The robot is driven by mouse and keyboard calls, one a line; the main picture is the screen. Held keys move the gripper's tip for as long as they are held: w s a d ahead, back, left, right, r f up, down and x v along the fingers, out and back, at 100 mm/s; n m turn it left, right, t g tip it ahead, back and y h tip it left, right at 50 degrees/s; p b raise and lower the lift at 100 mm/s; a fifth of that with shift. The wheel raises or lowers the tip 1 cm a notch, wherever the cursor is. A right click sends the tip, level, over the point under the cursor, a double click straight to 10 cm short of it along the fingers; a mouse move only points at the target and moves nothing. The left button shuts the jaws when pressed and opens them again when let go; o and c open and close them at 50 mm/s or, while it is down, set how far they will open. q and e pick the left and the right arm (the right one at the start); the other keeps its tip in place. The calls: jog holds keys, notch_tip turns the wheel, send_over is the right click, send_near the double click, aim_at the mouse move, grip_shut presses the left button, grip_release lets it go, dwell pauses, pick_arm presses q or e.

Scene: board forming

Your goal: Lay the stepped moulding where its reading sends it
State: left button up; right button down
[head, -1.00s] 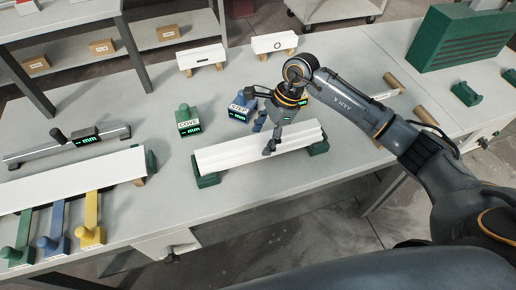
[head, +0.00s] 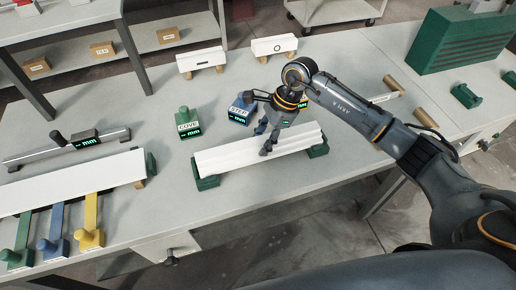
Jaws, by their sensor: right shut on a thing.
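The stepped moulding (head: 225,157) is a long white piece with ridges along its length. It lies across two green rests (head: 206,183) at the front middle of the bench. My right gripper (head: 266,142) reaches down over the middle of the moulding and is shut on it. The blue STEP gauge (head: 239,116) stands just behind, partly covered by the gripper. The green COVE gauge (head: 188,130) stands to its left. A yellow thing with a lit display (head: 303,104) is mostly hidden by my right arm. The displays show dashes and mm. My left gripper is out of view.
A long white board (head: 75,182) lies at the left, with green, blue and yellow handled pieces (head: 91,237) in front. A measuring bar with a display (head: 84,143) lies behind it. Two marked white blocks (head: 274,45) stand at the back. A green slatted rack (head: 462,40) is far right.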

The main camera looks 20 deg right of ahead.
aim_at(263, 141)
notch_tip(263, 141, up, 2)
jog(key=shift+w+p, duration=0.15)
jog(key=shift+p, duration=0.3)
jog(key=shift+r+p, duration=1.3)
jog(key=shift+r, duration=1.75)
jog(key=c, duration=1.5)
grip_release()
jog(key=shift+c, duration=0.2)
grip_shut()
jog(key=shift+d, duration=0.1)
